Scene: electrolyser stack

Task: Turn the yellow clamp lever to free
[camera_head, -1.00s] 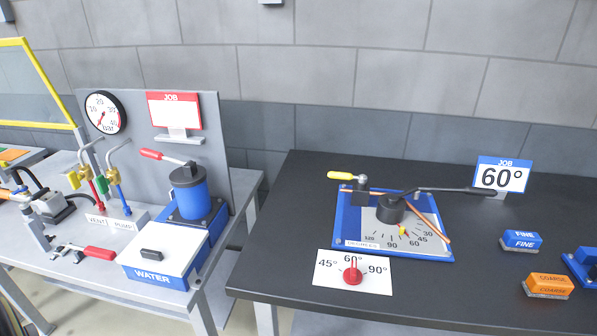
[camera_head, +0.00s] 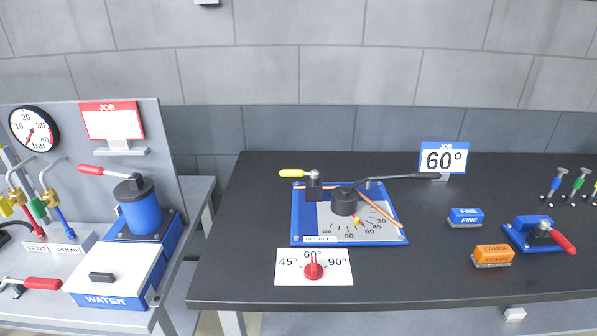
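The yellow clamp lever (camera_head: 293,173) lies roughly level and points left from a dark clamp block (camera_head: 314,186) at the back left of the blue bending plate (camera_head: 297,222). The plate carries a degree scale, a dark round former (camera_head: 345,201) with a long black handle (camera_head: 398,178) reaching right, and a copper rod (camera_head: 378,212) running diagonally across it. Whether the clamp presses on the rod is too small to tell. Neither of my grippers shows in the view.
On the black table (camera_head: 262,200) are a 60° job sign (camera_head: 444,159), a card with a red knob (camera_head: 313,270), blue FINE (camera_head: 466,217) and orange COARSE (camera_head: 492,255) blocks, and a blue fixture with a red lever (camera_head: 563,242). A grey bench with a WATER box (camera_head: 118,282) stands left.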

